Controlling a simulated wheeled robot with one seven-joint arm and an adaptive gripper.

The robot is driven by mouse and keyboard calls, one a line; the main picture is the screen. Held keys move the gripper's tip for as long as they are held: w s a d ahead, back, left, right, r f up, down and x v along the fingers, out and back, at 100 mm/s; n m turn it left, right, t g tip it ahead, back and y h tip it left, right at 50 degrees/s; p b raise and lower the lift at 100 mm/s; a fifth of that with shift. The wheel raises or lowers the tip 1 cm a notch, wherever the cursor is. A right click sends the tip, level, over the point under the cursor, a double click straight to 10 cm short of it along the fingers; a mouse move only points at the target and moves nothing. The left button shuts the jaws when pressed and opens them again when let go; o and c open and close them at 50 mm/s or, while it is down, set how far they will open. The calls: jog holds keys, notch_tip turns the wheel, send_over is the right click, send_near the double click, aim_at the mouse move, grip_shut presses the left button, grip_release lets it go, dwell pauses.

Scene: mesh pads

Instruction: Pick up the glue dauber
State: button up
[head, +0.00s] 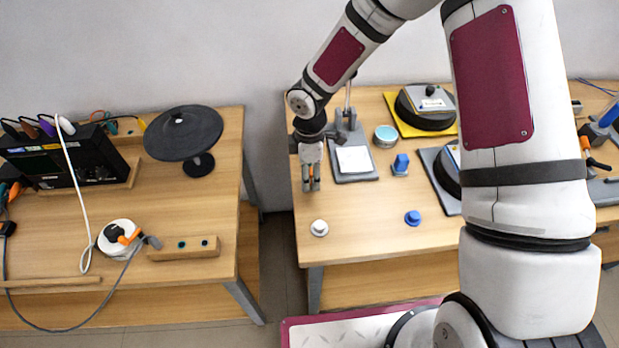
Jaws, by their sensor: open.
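My gripper (311,186) points down over the left part of the right-hand table, with its two fingers apart and nothing visible between them. I cannot tell for sure which thing is the glue dauber. Small candidates are a white round-topped piece (319,228) near the front left edge, in front of my gripper, and a blue round-topped piece (413,218) to the right. A blue upright piece (401,163) on a small pale base stands further back, near a round tub (386,136) with a light blue top. All stand apart from my gripper.
A grey stand with a white pad (354,160) is just right of my gripper. Black round devices on a yellow mat (404,121) and a grey mat (433,174) lie beyond. My arm hides part of the right side. The table's front middle is clear. A gap separates the left table (205,240).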

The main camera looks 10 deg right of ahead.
aim_at(311, 173)
grip_shut()
jog(key=shift+r, duration=0.1)
jog(key=shift+w+r, duration=0.1)
jog(key=shift+r, duration=0.35)
jog(key=r, duration=0.1)
jog(key=s+r, duration=0.1)
jog(key=shift+d+r+b, duration=0.2)
jog(key=shift+r+b, duration=0.1)
jog(key=shift+b, duration=0.1)
jog(key=s+d, duration=0.2)
jog(key=s, duration=0.5)
jog(key=s+d+r, duration=0.1)
jog(key=s+d, duration=0.2)
jog(key=s, duration=0.4)
jog(key=shift+r+b, duration=0.2)
jog(key=shift+b, duration=0.1)
jog(key=shift+s, duration=0.1)
